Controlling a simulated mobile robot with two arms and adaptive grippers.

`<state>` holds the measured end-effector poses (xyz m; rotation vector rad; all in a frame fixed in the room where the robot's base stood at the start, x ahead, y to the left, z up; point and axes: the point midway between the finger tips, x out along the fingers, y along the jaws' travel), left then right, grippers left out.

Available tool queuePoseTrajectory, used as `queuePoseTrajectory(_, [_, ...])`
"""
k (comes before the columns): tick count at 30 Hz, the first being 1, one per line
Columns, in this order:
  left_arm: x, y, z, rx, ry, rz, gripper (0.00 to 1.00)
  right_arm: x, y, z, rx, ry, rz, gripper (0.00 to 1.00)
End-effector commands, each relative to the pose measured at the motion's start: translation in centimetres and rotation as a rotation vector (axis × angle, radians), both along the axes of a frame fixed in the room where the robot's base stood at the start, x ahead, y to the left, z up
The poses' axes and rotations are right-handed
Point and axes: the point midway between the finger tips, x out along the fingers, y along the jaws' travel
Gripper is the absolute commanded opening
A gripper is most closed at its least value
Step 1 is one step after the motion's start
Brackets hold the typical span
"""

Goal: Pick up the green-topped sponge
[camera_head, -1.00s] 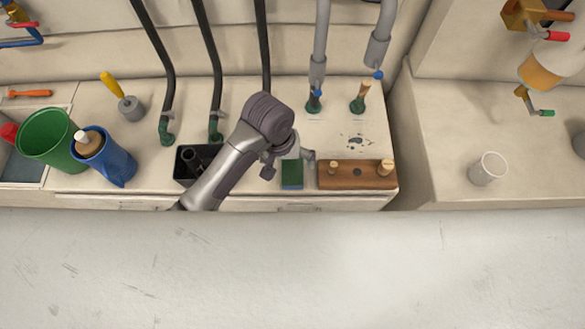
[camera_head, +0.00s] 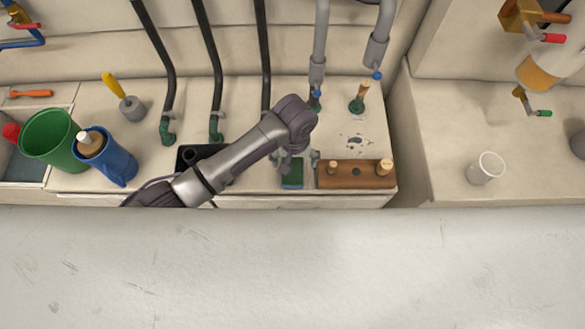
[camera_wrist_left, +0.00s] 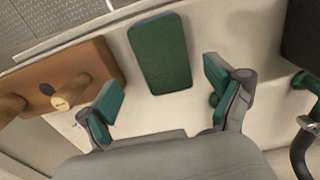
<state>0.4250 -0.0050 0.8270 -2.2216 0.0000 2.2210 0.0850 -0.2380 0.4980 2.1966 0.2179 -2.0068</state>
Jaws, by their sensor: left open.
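The green-topped sponge (camera_head: 292,180) lies flat on the light bench top, left of a wooden block, and my left arm partly covers it in the head view. In the left wrist view the sponge (camera_wrist_left: 161,55) shows whole, with a dark green top and a thin blue side. My left gripper (camera_head: 297,164) is over the bench at the sponge. In the wrist view its green-padded fingers (camera_wrist_left: 163,97) are spread wide, with the near end of the sponge between and just beyond them. Nothing is held. My right gripper is not in view.
The wooden block with pegs (camera_head: 345,183) stands close to the right of the sponge. A black bin (camera_head: 186,160) is to the left, partly behind my arm. A blue container (camera_head: 117,168) and green bucket (camera_head: 45,142) stand farther left. Hoses come down behind.

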Motion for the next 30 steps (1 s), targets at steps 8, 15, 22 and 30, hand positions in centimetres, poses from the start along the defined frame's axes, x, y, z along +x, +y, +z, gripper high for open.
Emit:
queuePoseTrajectory(8, [-0.3,0.6,-3.9,0.002,0.002,0.000,0.92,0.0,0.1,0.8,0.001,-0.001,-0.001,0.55])
queuePoseTrajectory(15, [-0.2,0.5,-4.6,0.000,0.000,0.000,0.92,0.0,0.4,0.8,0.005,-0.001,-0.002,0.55])
queuePoseTrajectory(22, [-0.2,0.5,-4.5,0.000,0.000,0.000,0.67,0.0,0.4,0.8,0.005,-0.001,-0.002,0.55])
queuePoseTrajectory(30, [-0.2,0.6,-4.6,0.000,0.000,0.000,0.49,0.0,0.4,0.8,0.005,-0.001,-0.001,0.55])
